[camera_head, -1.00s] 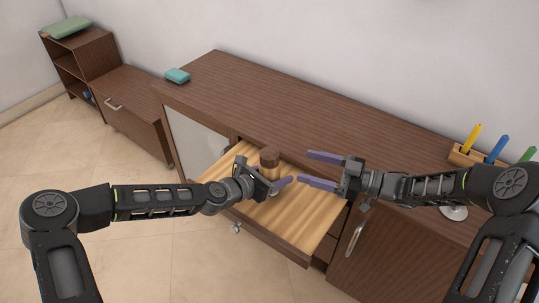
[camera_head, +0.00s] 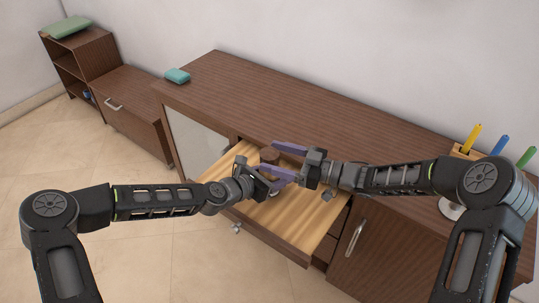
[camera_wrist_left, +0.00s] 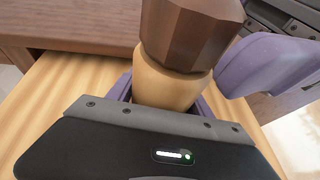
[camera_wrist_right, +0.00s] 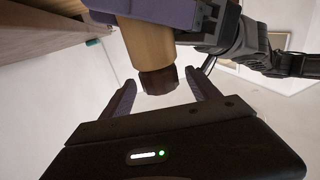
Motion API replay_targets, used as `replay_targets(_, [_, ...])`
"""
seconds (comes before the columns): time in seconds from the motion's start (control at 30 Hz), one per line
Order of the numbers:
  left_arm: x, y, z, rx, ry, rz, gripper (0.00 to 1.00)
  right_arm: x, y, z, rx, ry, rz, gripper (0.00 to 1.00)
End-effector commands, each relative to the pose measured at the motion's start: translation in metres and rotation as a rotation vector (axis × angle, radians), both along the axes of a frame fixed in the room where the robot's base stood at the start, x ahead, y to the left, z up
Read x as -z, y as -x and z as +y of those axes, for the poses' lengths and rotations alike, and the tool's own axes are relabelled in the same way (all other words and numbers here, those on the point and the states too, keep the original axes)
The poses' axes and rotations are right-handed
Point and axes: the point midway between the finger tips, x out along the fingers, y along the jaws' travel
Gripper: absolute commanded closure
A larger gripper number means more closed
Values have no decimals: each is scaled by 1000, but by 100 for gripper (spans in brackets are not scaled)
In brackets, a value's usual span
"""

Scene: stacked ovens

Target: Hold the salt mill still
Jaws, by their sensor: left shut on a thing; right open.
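The salt mill (camera_head: 268,155) has a dark brown faceted top and a pale wooden body. It is over the open drawer (camera_head: 300,225). My left gripper (camera_wrist_left: 165,100) is shut on the pale body, below the brown top. My right gripper (camera_wrist_right: 160,88) is open, with its fingers on either side of the brown top (camera_wrist_right: 158,80) and a gap showing on both sides. In the left wrist view a purple finger of the right gripper (camera_wrist_left: 270,62) shows beside the top. The mill's foot is hidden, so I cannot tell whether it touches the drawer.
The drawer stands out of a long brown cabinet (camera_head: 300,110).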

Motion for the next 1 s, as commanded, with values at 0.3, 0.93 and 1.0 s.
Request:
replay_targets(0.3, [0, 0, 0, 0, 1, 1, 100, 0, -7, 19, 1, 0, 1, 30])
replay_targets(0.93, [0, 0, 0, 0, 1, 1, 100, 0, -7, 18, 1, 0, 1, 66])
replay_targets(1.0, [0, 0, 0, 0, 1, 1, 100, 0, -7, 18, 1, 0, 1, 72])
